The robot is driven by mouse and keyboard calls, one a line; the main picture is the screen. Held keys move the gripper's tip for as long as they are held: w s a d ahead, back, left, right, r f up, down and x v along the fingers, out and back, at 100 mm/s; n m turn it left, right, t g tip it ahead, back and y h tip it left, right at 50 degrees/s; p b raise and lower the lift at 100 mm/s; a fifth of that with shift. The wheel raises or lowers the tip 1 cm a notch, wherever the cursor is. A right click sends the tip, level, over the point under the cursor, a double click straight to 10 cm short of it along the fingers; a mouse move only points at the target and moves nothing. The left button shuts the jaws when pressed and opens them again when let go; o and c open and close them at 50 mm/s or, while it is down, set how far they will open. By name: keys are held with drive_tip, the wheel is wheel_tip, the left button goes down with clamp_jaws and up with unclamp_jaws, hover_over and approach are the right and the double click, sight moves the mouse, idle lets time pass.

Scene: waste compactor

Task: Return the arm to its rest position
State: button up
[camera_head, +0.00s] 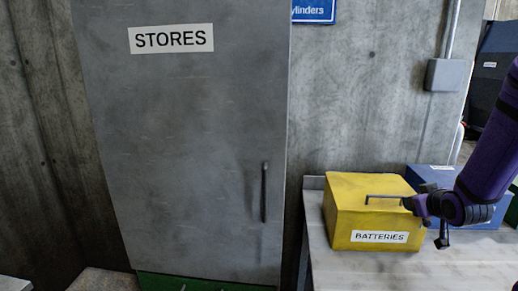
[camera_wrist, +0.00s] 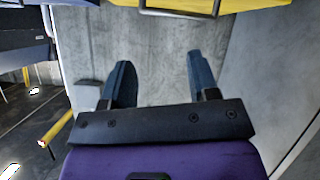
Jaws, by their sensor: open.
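My purple arm (camera_head: 490,150) reaches in from the right edge in the head view. Its gripper (camera_head: 424,225) is in front of the right side of the yellow BATTERIES box (camera_head: 345,215). In the wrist view my gripper (camera_wrist: 162,72) has its two dark fingers wide apart with nothing between them. The yellow box (camera_wrist: 240,5) and its bar handle show at the top of that view, apart from the fingertips. In the head view a finger overlaps the right end of the box's handle (camera_head: 383,197).
The yellow box stands on a pale worktop (camera_head: 335,270). A blue box (camera_head: 430,176) is behind it, partly hidden by my arm. A tall grey STORES cabinet (camera_head: 185,150), door closed, stands left. A grey wall box (camera_head: 444,75) is on the concrete wall.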

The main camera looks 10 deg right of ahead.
drive_tip(key=s+a+r+g, duration=0.2)
drive_tip(key=a+r, duration=0.4)
drive_tip(key=r, duration=0.2)
drive_tip(key=s+a+r+g+y, duration=0.1)
drive_tip(key=s+a+r+g, duration=0.1)
drive_tip(key=s+a+r, duration=0.3)
drive_tip(key=s+a+r+g+y, duration=0.1)
drive_tip(key=s+a+r, duration=0.4)
drive_tip(key=s+a, duration=0.6)
drive_tip(key=s+g, duration=0.1)
drive_tip(key=s, duration=0.4)
drive_tip(key=shift+s+m+g+y, duration=0.2)
drive_tip(key=shift+m+g+y, duration=0.1)
drive_tip(key=shift+y, duration=0.1)
drive_tip(key=shift+r, duration=0.1)
